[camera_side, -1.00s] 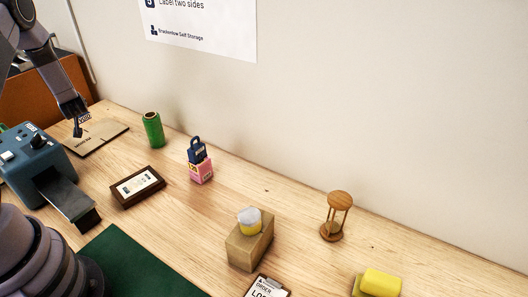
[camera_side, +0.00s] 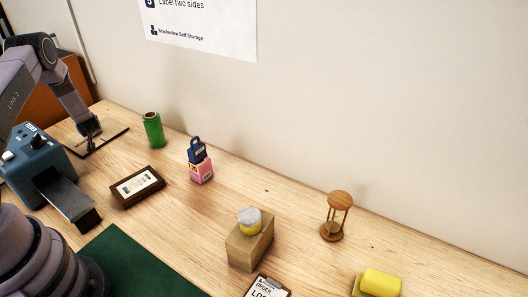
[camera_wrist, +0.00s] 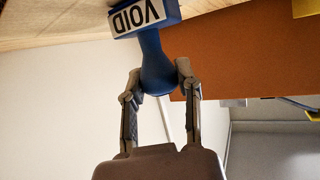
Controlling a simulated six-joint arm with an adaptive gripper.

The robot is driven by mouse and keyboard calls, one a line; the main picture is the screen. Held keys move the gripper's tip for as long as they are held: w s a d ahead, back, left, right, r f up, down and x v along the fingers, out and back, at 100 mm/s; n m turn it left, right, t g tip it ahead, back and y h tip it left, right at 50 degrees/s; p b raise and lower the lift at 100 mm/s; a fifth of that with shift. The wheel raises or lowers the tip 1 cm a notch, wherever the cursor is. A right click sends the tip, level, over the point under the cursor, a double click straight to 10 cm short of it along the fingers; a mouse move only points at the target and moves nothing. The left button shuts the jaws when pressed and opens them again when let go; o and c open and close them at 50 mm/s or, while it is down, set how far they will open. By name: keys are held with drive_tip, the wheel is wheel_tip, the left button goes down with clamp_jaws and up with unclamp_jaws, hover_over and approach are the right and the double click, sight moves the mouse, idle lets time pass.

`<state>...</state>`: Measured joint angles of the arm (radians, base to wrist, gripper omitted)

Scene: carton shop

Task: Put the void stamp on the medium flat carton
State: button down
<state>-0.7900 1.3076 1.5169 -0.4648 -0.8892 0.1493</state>
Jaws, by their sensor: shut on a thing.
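My gripper (camera_wrist: 157,80) is shut on the blue handle of the void stamp (camera_wrist: 152,50). The stamp's head, with a white VOID label (camera_wrist: 140,16), points away from my fingers and shows upside down in the wrist view. In the side view my gripper (camera_side: 91,133) is low over the flat carton (camera_side: 112,134) at the far left of the table. My arm hides part of that carton, and the stamp is too small there to tell whether it touches it.
A blue-grey machine (camera_side: 32,152) with a dark chute stands close in front.

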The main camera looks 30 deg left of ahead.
drive_tip(key=c, duration=0.8)
unclamp_jaws()
drive_tip(key=shift+f, duration=0.15)
